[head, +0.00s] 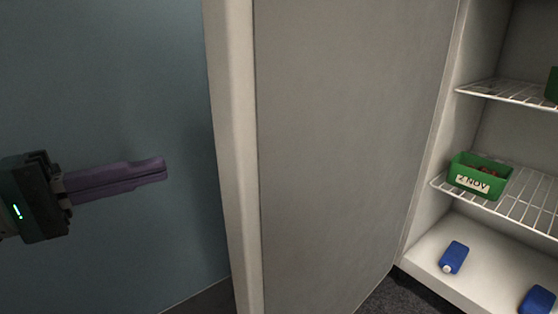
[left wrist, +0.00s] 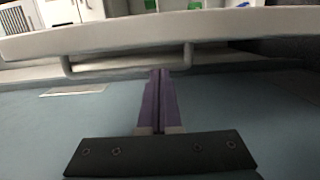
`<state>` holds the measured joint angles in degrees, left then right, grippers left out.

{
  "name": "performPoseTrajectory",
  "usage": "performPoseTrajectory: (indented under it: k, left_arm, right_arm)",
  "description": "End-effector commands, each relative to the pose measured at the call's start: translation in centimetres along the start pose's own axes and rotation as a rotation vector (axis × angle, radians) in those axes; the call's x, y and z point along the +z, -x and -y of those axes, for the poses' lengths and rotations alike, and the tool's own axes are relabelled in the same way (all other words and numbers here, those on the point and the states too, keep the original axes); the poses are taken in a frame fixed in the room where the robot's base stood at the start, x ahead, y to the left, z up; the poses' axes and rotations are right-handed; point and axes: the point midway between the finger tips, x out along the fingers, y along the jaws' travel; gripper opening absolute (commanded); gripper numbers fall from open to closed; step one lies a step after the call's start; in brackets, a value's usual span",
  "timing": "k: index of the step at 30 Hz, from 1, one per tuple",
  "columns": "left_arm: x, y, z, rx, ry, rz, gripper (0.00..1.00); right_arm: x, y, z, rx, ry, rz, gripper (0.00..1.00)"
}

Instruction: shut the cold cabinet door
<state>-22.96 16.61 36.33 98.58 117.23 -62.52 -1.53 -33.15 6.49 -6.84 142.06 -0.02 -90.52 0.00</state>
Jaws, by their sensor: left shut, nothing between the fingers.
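The cold cabinet door (head: 335,150) stands wide open in the head view, with its grey inner face towards me and its pale free edge (head: 232,150) at the left. My left gripper (head: 164,170) has purple fingers, shut and empty. In the picture it is left of that edge, pointing right, with a visible gap to it. In the left wrist view the shut fingers (left wrist: 160,75) point at a pale bar (left wrist: 130,38) with two short posts. It looks like the door's handle or edge; I cannot tell which, nor whether the fingertips touch it. My right gripper is out of view.
The open cabinet has wire shelves (head: 525,208) at the right. A green crate (head: 466,182) labelled "7 NOV" stands on one. A blue bottle (head: 455,257) and another blue item (head: 538,301) lie on the cabinet floor. A plain blue surface (head: 110,90) fills the left.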

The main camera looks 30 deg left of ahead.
Motion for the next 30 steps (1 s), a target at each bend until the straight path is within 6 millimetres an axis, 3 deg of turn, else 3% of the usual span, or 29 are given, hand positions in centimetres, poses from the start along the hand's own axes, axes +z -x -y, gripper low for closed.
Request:
performPoseTrajectory:
  k: [9, 15, 30]
  left_arm:
    - [0.1, -5.8, 0.0, 0.001, -0.003, 0.006, 0.00]
    - [0.1, -8.2, 0.0, -0.001, -0.004, 0.005, 0.00]
    - [0.2, -9.0, 0.0, -0.003, -0.003, 0.004, 0.00]
  right_arm:
    - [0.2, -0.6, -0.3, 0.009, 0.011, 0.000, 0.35]
    - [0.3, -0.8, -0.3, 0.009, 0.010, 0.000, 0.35]
    - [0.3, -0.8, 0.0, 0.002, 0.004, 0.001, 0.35]
